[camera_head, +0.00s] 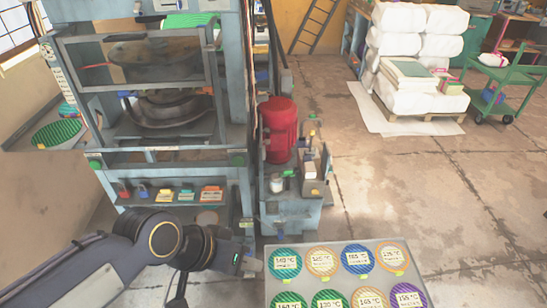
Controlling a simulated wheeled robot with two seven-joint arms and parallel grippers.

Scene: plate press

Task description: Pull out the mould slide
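The press (243,110) stands at the left, a blue-grey frame with a clear guard in front. Inside it a dark round mould (165,115) sits low in the opening, partly behind the frame's bars. I take the flat pale ledge (150,155) below it to be the front of the mould slide, but cannot be sure. My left arm comes in from the lower left. My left gripper (248,263) is below and in front of the press, apart from it, beside the tray of discs. Its fingers are too small and dark to tell open from shut. My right gripper is not in view.
A grey tray (333,249) with several coloured, temperature-labelled discs is at the bottom centre. A red motor (279,130) stands right of the press. White sacks on a pallet (420,110) and a green cart (510,85) are farther back. The floor at right is clear.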

